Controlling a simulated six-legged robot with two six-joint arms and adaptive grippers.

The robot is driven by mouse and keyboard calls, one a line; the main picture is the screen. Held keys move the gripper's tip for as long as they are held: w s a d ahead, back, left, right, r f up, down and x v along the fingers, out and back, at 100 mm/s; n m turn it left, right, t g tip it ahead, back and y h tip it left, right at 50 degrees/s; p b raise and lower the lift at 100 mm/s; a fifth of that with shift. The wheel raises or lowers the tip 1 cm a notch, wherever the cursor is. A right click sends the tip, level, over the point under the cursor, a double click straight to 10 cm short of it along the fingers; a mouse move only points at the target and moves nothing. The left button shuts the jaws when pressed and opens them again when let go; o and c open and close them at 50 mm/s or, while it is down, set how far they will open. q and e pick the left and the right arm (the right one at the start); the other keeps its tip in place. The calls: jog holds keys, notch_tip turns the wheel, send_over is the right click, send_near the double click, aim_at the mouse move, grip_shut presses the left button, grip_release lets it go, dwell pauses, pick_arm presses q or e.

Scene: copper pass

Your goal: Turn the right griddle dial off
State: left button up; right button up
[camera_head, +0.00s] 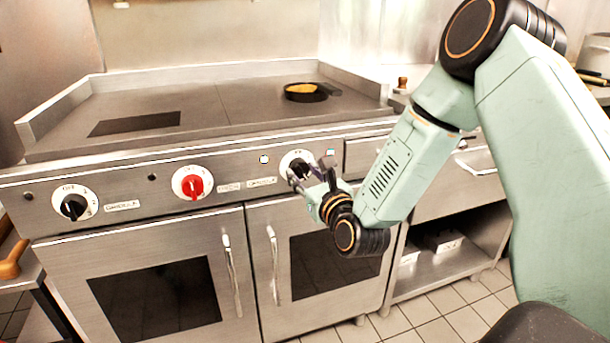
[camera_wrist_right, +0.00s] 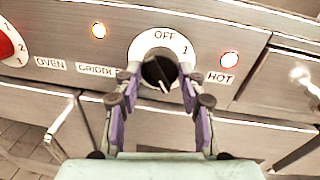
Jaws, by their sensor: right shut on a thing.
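The right griddle dial (camera_head: 291,158) is a black knob on a round white plate on the stove's front panel. In the right wrist view the knob (camera_wrist_right: 158,72) sits below the word OFF, with a 1 to the right. A pale, tilted line shows on its lower face; I cannot tell the exact setting. My right gripper (camera_head: 302,175) is at the dial, shut on the knob. In the wrist view its purple-padded fingers (camera_wrist_right: 159,84) stand on either side of it. My left gripper is not in view.
A red oven dial (camera_head: 192,183) and another black griddle dial (camera_head: 75,206) are further left. A red lamp (camera_wrist_right: 229,60) glows above the HOT label, an amber lamp (camera_wrist_right: 98,30) at left. A black pan (camera_head: 306,93) sits on the griddle top. Oven door handles (camera_head: 231,277) project below.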

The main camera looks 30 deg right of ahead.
jog(key=n, duration=0.3)
jog(key=shift+n+p, duration=0.4)
jog(key=n+p, duration=0.1)
jog(key=n, duration=0.3)
jog(key=shift+r+g, duration=0.15)
jog(key=shift+g, duration=0.15)
jog(key=n+p, duration=0.1)
jog(key=n, duration=0.2)
jog(key=shift+a+n, duration=0.1)
jog(key=shift+n, duration=0.2)
jog(key=n+h+p, duration=0.1)
jog(key=n, duration=0.2)
jog(key=shift+g, duration=0.3)
jog(key=n+p, duration=0.2)
jog(key=n, duration=0.4)
jog(key=shift+a+h+p, duration=0.1)
jog(key=shift+h+p, duration=0.2)
jog(key=shift+p, duration=0.05)
jog(key=n+p, duration=0.1)
jog(key=n, duration=0.2)
jog(key=shift+n+h, duration=0.3)
jog(key=shift+n+p, duration=1)
jog(key=shift+n, duration=0.7)
jog(key=o, duration=1.2)
jog(key=shift+c, duration=0.2)
